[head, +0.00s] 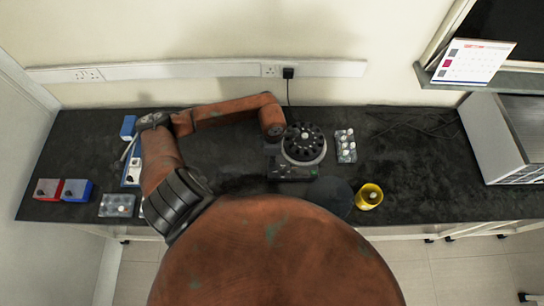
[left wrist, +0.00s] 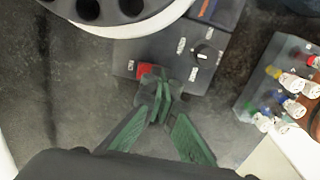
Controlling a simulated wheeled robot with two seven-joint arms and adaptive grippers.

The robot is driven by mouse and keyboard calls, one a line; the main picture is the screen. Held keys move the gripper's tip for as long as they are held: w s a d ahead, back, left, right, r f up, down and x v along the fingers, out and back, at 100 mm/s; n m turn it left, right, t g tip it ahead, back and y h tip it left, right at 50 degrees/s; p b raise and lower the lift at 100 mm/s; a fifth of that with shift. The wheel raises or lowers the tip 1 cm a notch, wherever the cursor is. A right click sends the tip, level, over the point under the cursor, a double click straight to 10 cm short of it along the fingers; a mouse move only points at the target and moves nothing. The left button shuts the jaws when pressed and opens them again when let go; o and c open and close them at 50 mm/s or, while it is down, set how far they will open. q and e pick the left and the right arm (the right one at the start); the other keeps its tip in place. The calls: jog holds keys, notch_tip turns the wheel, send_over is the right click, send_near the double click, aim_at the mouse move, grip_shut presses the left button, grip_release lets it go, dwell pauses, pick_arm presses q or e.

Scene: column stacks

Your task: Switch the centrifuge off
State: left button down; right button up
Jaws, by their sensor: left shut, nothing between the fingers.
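The centrifuge (head: 303,143) stands at the middle of the dark bench with its black rotor uncovered. Its control panel (head: 293,171) faces the front edge. In the left wrist view, the panel carries a black knob (left wrist: 204,55) and a red switch (left wrist: 147,71). My left gripper (left wrist: 160,97) is shut and empty, with its green fingertips just beside the red switch in that picture. The fingers partly cover the switch's edge, and I cannot tell whether they touch it. In the head view the left wrist is beside the centrifuge's left side. My right gripper is not in view.
A tube rack (head: 345,146) stands right of the centrifuge. A dark round disc (head: 331,192) and a yellow cup (head: 369,196) are near the front edge. Red (head: 47,189) and blue (head: 77,190) boxes and another rack (head: 116,205) lie at the left.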

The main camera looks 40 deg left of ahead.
pick_arm(q)
jog(key=shift+r, duration=0.1)
jog(key=shift+r+p, duration=1.4)
jog(key=shift+r, duration=1.05)
